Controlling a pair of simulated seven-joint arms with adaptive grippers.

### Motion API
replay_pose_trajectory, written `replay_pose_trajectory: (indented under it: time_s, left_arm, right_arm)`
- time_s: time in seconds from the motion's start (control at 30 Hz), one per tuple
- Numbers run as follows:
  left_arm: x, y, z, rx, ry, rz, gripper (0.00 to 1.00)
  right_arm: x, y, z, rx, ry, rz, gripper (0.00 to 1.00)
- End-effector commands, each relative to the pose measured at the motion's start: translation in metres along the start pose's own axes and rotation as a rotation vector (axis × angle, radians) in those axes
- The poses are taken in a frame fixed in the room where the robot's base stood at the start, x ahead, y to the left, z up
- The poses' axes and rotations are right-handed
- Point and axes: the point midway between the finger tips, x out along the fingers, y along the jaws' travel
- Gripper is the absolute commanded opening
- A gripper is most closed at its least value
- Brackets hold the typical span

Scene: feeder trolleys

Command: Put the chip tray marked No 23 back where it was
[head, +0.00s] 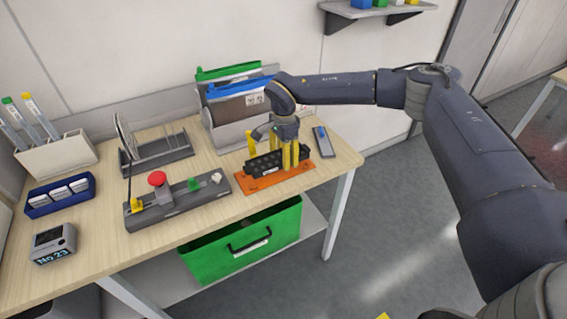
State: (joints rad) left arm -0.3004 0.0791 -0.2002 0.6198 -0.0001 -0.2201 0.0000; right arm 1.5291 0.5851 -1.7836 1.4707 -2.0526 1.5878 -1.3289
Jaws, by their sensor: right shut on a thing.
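My right gripper (272,154) reaches down over the right part of the table with its yellow fingers around a black block with round pockets (263,165), which looks like the chip tray. The gripper is shut on it. The block is over an orange plate (262,184); I cannot tell whether it touches the plate. No number is readable on the block. A small grey display box (53,243) at the front left shows "No 23". My left gripper is not in view.
A grey fixture with a red button (157,179) lies left of the plate. A slotted rack (160,154), a blue tray with white labels (60,195) and a folder holder (224,132) stand on the table (104,236). A green bin (225,262) is below. A small dark device (323,142) lies right.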

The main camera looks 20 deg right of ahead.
Motion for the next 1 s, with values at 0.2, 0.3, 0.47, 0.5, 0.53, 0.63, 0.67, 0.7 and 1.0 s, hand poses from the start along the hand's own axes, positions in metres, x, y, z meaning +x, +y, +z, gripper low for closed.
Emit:
replay_pose_trajectory:
  time_s: [0.2, 0.3, 0.47, 0.5, 0.53, 0.63, 0.67, 0.7, 1.0]
  left_arm:
    - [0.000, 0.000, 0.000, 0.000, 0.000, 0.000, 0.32]
    - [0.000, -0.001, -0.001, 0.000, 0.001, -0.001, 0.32]
    - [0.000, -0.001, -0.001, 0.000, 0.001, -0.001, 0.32]
    - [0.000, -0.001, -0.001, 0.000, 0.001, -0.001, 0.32]
    - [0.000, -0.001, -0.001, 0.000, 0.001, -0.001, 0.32]
    - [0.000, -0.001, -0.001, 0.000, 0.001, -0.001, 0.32]
    - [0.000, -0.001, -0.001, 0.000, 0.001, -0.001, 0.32]
    - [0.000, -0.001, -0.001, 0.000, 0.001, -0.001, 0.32]
    - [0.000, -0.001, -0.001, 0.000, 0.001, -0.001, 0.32]
  right_arm:
    - [0.028, 0.000, 0.000, 0.001, 0.000, 0.001, 0.26]
    - [0.033, 0.000, 0.000, 0.001, 0.000, 0.000, 0.26]
    - [0.032, 0.000, 0.000, 0.001, 0.000, -0.001, 0.26]
    - [0.032, 0.000, 0.000, 0.001, 0.000, -0.001, 0.26]
    - [0.033, 0.000, 0.000, 0.001, 0.000, -0.001, 0.26]
    - [0.034, 0.000, 0.000, 0.001, 0.000, 0.000, 0.26]
    - [0.035, 0.000, 0.000, 0.001, 0.000, 0.000, 0.26]
    - [0.036, 0.000, 0.000, 0.000, 0.000, 0.000, 0.26]
    - [0.044, 0.000, 0.000, 0.001, 0.000, 0.000, 0.26]
